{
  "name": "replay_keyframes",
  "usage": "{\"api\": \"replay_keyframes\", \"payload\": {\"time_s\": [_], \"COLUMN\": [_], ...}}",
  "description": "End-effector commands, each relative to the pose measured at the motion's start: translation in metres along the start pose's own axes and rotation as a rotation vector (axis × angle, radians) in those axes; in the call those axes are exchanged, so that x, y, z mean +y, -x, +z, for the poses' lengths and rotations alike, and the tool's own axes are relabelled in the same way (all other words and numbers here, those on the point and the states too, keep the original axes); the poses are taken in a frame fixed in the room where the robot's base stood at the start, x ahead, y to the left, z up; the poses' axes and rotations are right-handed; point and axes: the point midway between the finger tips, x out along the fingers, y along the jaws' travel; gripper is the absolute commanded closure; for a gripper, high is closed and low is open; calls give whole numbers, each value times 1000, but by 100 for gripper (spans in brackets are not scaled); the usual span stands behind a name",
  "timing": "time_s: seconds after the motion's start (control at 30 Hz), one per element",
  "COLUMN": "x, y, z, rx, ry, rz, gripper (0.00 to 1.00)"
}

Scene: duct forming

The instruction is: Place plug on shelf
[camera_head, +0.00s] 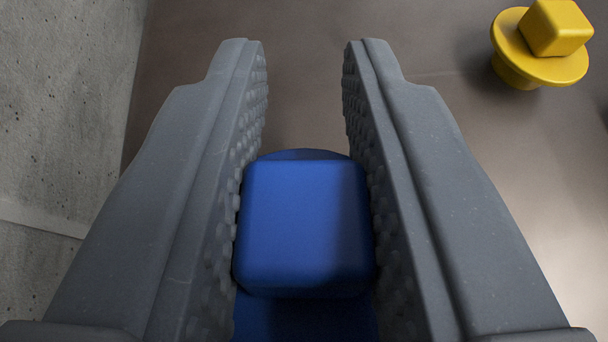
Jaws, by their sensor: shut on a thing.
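A blue plug (304,226) with a square, rounded head sits between the two grey fingers of my gripper (304,75). The textured inner pads touch the head on its left and right sides. The fingertips reach past the plug and stay apart from each other. A blue round edge shows behind the head, and more blue shows below it at the bottom of the picture. The rest of the plug is hidden. I cannot tell whether it rests on the surface below.
A yellow plug (540,50) with a round flange and square head stands at the top right on a brown-grey flat surface (430,60). A rough grey concrete-like area (65,90) lies along the left side. The surface between the fingertips and the yellow plug is clear.

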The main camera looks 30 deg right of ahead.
Motion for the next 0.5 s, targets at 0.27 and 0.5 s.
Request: {"api": "replay_keyframes", "payload": {"time_s": [0.27, 0.5], "x": [0, 0], "y": [-11, -10], "z": [28, 26], "rx": [0, 0], "ry": [1, 1], "rz": [-1, -1], "gripper": [100, 100]}}
